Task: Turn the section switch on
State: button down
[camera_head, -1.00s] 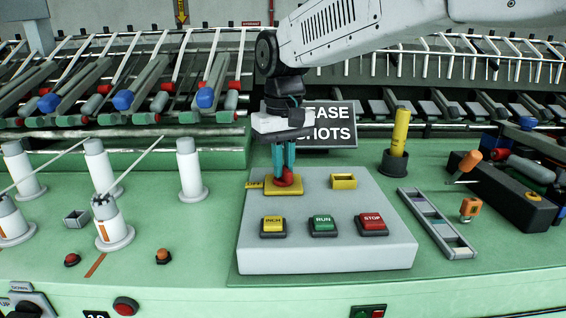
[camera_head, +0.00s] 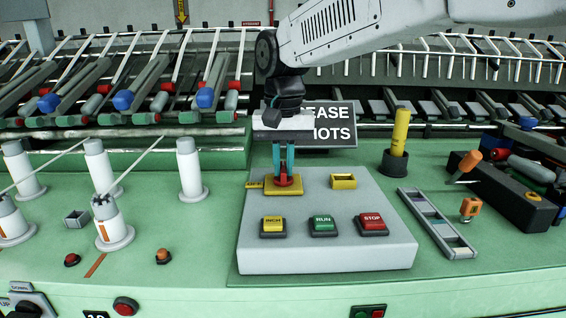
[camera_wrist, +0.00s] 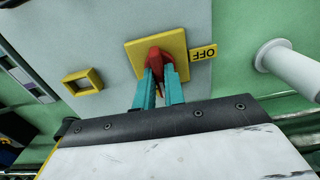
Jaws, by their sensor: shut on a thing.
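The section switch is a red knob (camera_head: 293,182) on a square yellow plate (camera_head: 271,192), at the back left of the grey control box (camera_head: 325,262). My gripper (camera_head: 284,174) points down at it, its teal fingers shut on the knob. In the wrist view the red knob (camera_wrist: 154,54) shows between and just beyond the fingertips (camera_wrist: 159,78), over the yellow plate (camera_wrist: 136,52). A yellow OFF label (camera_wrist: 204,53) sits beside the plate. The fingers hide part of the knob, so its exact pointing direction is hard to tell.
Yellow INCH (camera_head: 273,224), green RUN (camera_head: 323,225) and red STOP (camera_head: 372,222) buttons line the box front. An empty yellow frame (camera_head: 343,181) lies right of the switch. White posts (camera_head: 190,170) stand left. A dark sign (camera_head: 340,125) stands behind my gripper.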

aim_at(284, 166)
jog(key=c, duration=1.5)
grip_release()
jog(key=shift+r, duration=0.1)
notch_tip(284, 166, up, 8)
jog(key=shift+f, duration=0.15)
jog(key=shift+t, duration=0.4)
jog(key=s+d+f, duration=0.1)
jog(key=s+d, duration=0.3)
jog(key=d, duration=0.1)
jog(key=s+d+f, duration=0.1)
jog(key=s+d, duration=0.4)
jog(key=s+d+f, duration=0.1)
jog(key=s+d, duration=0.3)
jog(key=d, duration=0.2)
jog(key=shift+s+d+f, duration=0.1)
jog(key=shift+s+f, duration=0.25)
jog(key=shift+f, duration=0.05)
jog(key=shift+n+t, duration=0.3)
jog(key=s+d+f, duration=0.2)
jog(key=s+f, duration=0.1)
jog(key=s, duration=0.1)
jog(key=s+d+f, duration=0.2)
jog(key=s+f, duration=0.2)
jog(key=s, duration=0.1)
jog(key=s+d+f, duration=0.3)
jog(key=s, duration=0.1)
jog(key=shift+s+f, duration=0.3)
jog(key=shift+f, duration=0.05)
